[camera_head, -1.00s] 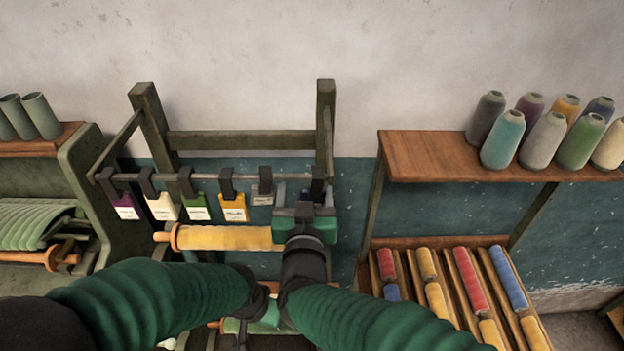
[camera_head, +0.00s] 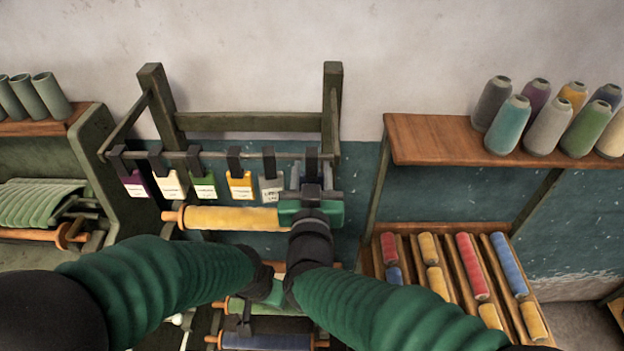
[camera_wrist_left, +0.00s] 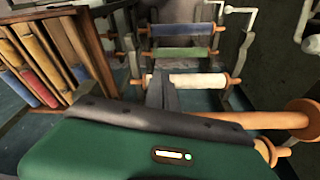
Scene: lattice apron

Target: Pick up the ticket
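Several tickets hang from dark clips on a rail in the head view: purple (camera_head: 135,185), cream (camera_head: 168,184), green (camera_head: 204,187), yellow (camera_head: 240,186) and grey (camera_head: 271,188). At the rail's right end another clip (camera_head: 312,160) hangs; anything below it is hidden by my right gripper. My right gripper (camera_head: 313,190) is at that clip, its grey fingers apart with the clip between them; contact cannot be told. My left gripper is low, behind my right forearm in the head view. In the left wrist view its dark fingers (camera_wrist_left: 163,92) look together, in front of a white roll (camera_wrist_left: 200,80).
A yellow roll (camera_head: 230,218) lies under the tickets. Green and blue rolls (camera_wrist_left: 180,54) show in the left wrist view. A wooden shelf (camera_head: 430,135) with cones stands right, above a slanted rack (camera_head: 505,325) of coloured spools. A green loom frame (camera_head: 110,150) stands left.

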